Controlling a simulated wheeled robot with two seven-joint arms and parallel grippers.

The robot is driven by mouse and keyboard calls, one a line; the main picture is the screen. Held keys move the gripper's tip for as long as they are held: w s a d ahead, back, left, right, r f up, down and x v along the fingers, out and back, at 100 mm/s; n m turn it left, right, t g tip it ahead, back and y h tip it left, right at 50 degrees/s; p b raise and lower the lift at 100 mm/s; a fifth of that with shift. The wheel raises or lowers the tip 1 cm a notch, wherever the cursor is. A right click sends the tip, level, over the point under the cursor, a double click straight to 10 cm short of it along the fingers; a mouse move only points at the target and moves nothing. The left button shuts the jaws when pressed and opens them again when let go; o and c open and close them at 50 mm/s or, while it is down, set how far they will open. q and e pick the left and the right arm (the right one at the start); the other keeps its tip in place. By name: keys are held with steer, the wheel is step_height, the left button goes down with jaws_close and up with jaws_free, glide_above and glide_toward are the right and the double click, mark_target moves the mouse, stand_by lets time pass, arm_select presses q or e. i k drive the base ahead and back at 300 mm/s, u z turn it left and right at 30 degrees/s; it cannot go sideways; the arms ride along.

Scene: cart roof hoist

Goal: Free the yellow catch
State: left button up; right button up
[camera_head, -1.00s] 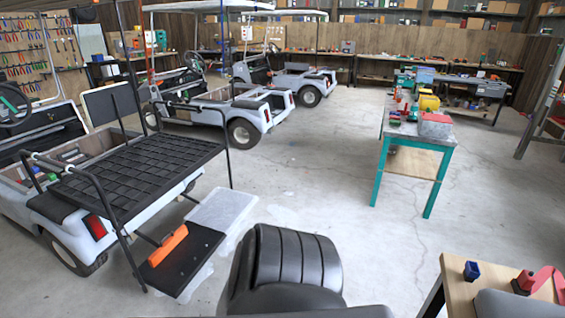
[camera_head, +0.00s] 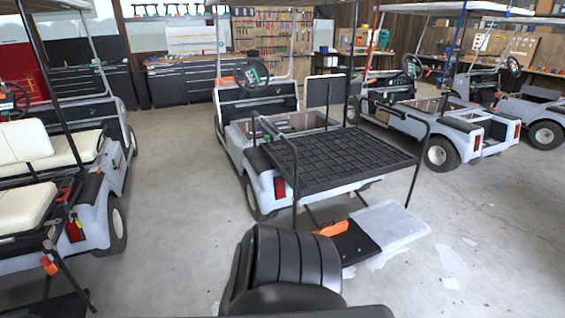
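I cannot make out a yellow catch for certain in the head view. A small yellow-green spot (camera_head: 77,221) shows by the tail light of the cart at the left, too small to identify. An orange piece (camera_head: 331,229) lies on a black plate (camera_head: 352,243) below the rack. Neither of my grippers is in view.
A cart with cream seats (camera_head: 25,145) stands at the left, and more carts (camera_head: 460,135) at the right. Dark tool cabinets (camera_head: 185,84) line the back wall. A pale sheet (camera_head: 390,226) lies beside the black plate. Open concrete floor (camera_head: 165,200) lies between the left and middle carts.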

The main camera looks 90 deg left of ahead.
mark_target(77, 221)
steer(key=u, duration=3.6)
steer(key=i, duration=4.15)
steer(key=u, duration=2.4)
